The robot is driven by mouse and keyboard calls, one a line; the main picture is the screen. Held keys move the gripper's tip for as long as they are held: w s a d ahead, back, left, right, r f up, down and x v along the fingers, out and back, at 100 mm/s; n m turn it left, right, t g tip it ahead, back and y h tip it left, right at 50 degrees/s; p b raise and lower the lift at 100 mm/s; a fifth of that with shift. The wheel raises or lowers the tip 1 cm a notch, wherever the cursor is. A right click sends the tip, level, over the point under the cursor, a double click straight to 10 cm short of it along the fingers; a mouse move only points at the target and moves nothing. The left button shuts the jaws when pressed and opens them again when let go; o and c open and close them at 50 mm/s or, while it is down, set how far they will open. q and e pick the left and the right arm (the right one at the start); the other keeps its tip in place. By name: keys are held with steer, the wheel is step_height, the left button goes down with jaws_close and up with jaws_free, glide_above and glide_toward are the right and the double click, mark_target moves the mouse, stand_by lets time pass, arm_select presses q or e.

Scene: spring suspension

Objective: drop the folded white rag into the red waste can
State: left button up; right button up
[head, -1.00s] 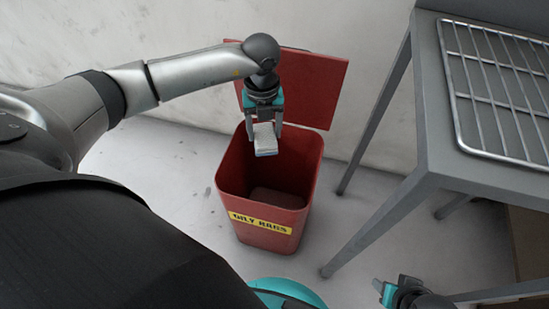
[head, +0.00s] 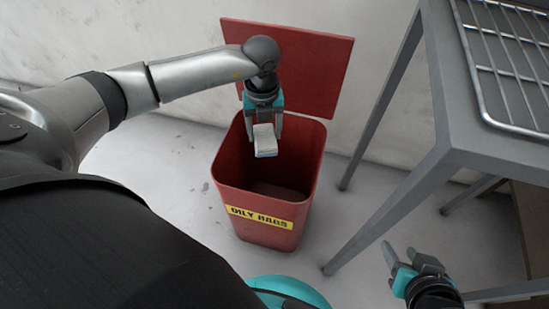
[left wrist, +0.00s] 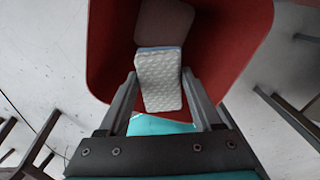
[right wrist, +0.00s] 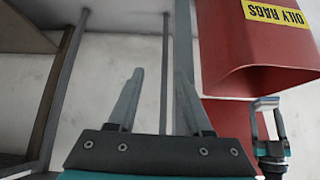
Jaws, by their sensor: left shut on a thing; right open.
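The red waste can (head: 245,222) stands on the floor with its lid (head: 300,65) raised against the wall. A yellow label on its front reads "OILY RAGS". My left gripper (head: 264,135) is shut on the folded white rag (head: 265,146) and holds it over the can's opening. In the left wrist view the rag (left wrist: 160,85) sits between the two fingers, with the can's red walls (left wrist: 240,35) around it. My right gripper (head: 414,262) is open and empty, low beside the table; its fingers (right wrist: 155,100) show apart in the right wrist view.
A grey metal table (head: 455,125) with a wire rack (head: 510,65) on top stands to the right of the can. One of its legs (head: 375,195) comes down close to the can. The pale floor (head: 165,190) left of the can is clear.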

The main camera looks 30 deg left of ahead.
arm_select(q)
steer(key=o, duration=1.5)
steer(key=shift+o, duration=0.2)
steer(key=shift+r, duration=0.15)
arm_select(e)
steer(key=shift+s, duration=0.1)
arm_select(q)
steer(key=shift+r+p, duration=0.3)
steer(key=shift+r, duration=0.15)
steer(key=shift+r+p, duration=0.55)
steer(key=shift+r, duration=0.4)
step_height(320, 180, up, 12)
steer(key=p, duration=0.5)
arm_select(e)
steer(key=s+d+f+g, duration=0.1)
steer(key=s+f+g, duration=0.1)
steer(key=f, duration=0.3)
steer(key=s+d+f+g+h, duration=0.1)
steer(key=s+d+f+g, duration=0.1)
steer(key=f, duration=0.3)
steer(key=shift+s+d+g, duration=0.3)
steer(key=shift+s, duration=0.15)
arm_select(q)
steer(key=shift+r, duration=0.1)
arm_select(e)
steer(key=shift+f, duration=0.1)
